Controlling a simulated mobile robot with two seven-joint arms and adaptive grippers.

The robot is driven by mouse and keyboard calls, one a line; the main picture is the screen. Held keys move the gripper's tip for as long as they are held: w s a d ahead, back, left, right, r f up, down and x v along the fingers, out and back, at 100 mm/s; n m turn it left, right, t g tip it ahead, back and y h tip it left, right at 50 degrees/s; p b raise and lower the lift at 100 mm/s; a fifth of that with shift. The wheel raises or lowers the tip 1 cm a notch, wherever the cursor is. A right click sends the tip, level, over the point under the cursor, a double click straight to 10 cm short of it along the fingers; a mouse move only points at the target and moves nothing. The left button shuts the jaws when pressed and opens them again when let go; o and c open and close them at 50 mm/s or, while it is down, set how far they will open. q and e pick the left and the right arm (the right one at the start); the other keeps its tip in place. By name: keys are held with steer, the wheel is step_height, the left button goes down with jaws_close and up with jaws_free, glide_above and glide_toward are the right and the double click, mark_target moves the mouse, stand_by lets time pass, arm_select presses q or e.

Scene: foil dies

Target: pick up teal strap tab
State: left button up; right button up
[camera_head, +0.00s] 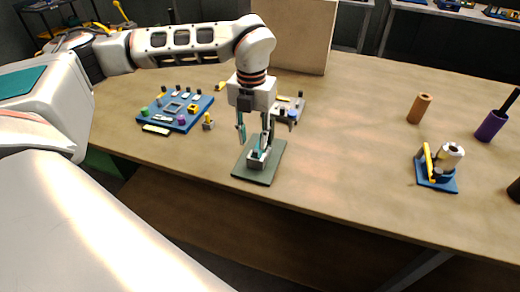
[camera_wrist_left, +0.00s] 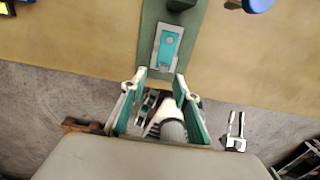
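The teal strap tab (camera_wrist_left: 168,45) lies on a pale grey metal block on a dark green board (camera_wrist_left: 203,10). In the head view the tab's block (camera_head: 258,158) stands on the green board (camera_head: 262,178) near the table's front edge. The tab is small there and partly covered by my gripper. My left gripper (camera_head: 254,137) points down over the board, its fingers spread apart. In the left wrist view its fingertips (camera_wrist_left: 160,78) are open with nothing between them, and the tab shows beyond them.
A blue board (camera_head: 187,100) with small parts lies to the left. Another small board with parts (camera_head: 289,108) is behind my gripper. A blue-based fixture (camera_head: 437,183), a brown cylinder (camera_head: 419,108) and a purple cylinder (camera_head: 491,125) stand right. The table between is clear.

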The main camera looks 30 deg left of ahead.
mark_target(255, 152)
arm_select(q)
steer(key=shift+w+d+f, duration=0.1)
steer(key=shift+d+f, duration=0.05)
steer(key=shift+f, duration=1)
steer(key=shift+w+d+f, duration=0.1)
steer(key=shift+f, duration=1)
jaws_close()
steer(key=shift+s, duration=0.1)
steer(key=shift+r, duration=0.1)
